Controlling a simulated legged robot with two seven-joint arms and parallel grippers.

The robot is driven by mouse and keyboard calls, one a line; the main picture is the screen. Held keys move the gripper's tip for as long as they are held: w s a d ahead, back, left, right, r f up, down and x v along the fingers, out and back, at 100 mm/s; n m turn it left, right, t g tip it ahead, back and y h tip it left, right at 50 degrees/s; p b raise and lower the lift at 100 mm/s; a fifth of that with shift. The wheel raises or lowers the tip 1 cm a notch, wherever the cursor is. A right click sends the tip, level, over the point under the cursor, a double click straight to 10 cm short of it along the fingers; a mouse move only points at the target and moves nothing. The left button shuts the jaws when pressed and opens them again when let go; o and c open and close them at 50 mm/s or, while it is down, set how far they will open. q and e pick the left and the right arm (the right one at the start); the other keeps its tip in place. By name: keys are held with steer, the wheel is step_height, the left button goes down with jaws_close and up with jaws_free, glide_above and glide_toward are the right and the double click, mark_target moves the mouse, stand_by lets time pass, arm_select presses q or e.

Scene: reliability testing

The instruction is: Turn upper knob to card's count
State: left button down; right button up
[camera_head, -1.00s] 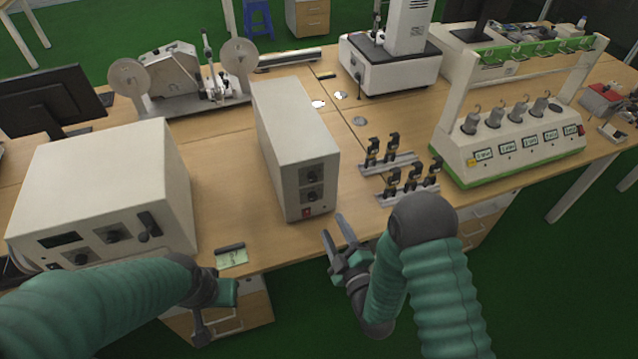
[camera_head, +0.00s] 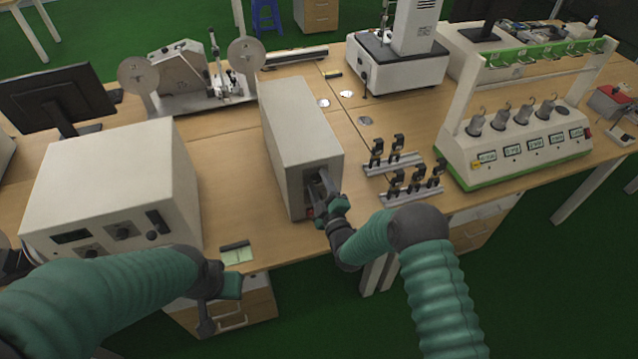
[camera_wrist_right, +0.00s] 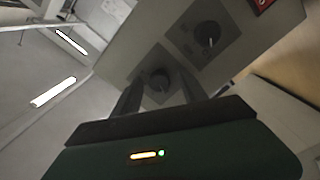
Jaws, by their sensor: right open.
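A beige box (camera_head: 290,125) stands mid-table; its front panel carries two knobs, largely hidden behind my right gripper (camera_head: 321,182) in the head view. In the right wrist view the upper knob (camera_wrist_right: 157,84) lies between the open fingers of my right gripper (camera_wrist_right: 160,92). Contact cannot be told. The lower knob (camera_wrist_right: 207,36) is beyond it, nearer a red switch (camera_wrist_right: 263,4). A small pale-green card (camera_head: 238,257) with a dark strip lies at the table's front edge; its marks are too small to read. My left gripper (camera_head: 205,318) hangs near the card; its opening is unclear.
A larger beige instrument (camera_head: 110,185) stands left of the box. Small black clamps on metal rails (camera_head: 410,196) lie to the right, before a white-and-green weight tester (camera_head: 520,150). A reel machine (camera_head: 190,85) stands behind. Bare tabletop lies between the two boxes.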

steer(key=shift+d, duration=0.1)
jaws_close()
steer(key=shift+f, duration=0.1)
stand_by(0.3)
steer(key=shift+f+m+b, duration=0.2)
steer(key=shift+m+b, duration=1.15)
steer(key=shift+m, duration=0.05)
steer(key=m+b, duration=0.4)
steer(key=m, duration=0.1)
steer(key=shift+m, duration=0.3)
steer(key=m+b, duration=0.3)
steer(key=m, duration=0.2)
steer(key=shift+s, duration=0.1)
steer(key=shift+r+m+b, duration=0.1)
steer(key=shift+m+b, duration=1)
steer(key=shift+m, duration=1)
